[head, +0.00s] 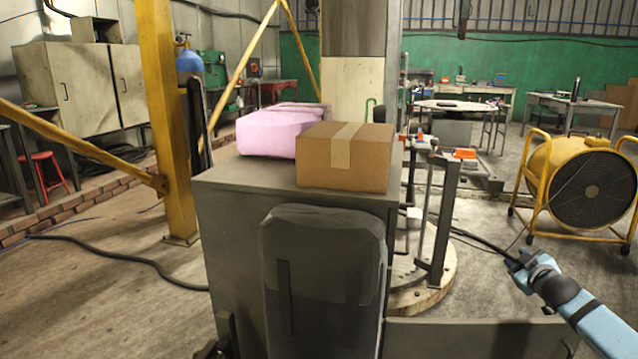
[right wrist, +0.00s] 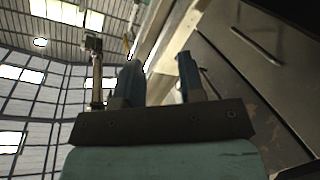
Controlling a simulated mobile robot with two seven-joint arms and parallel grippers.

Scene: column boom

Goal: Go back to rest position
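My right gripper (head: 516,263) is at the lower right of the head view, over the floor and well to the right of the grey cabinet. In the right wrist view its two fingers (right wrist: 160,75) stand apart with nothing between them, so it is open and empty. My left gripper is not in the head view. A brown cardboard box (head: 368,160) with a tape strip sits on top of the grey cabinet (head: 228,215). A pink package (head: 265,135) lies behind it to the left. Neither gripper touches them.
A yellow drum fan (head: 560,180) stands at the right. A dark metal stand on a round wooden base (head: 440,285) is right of the cabinet. A yellow column (head: 165,110) rises at the left. A cable (head: 120,258) crosses the open floor at left.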

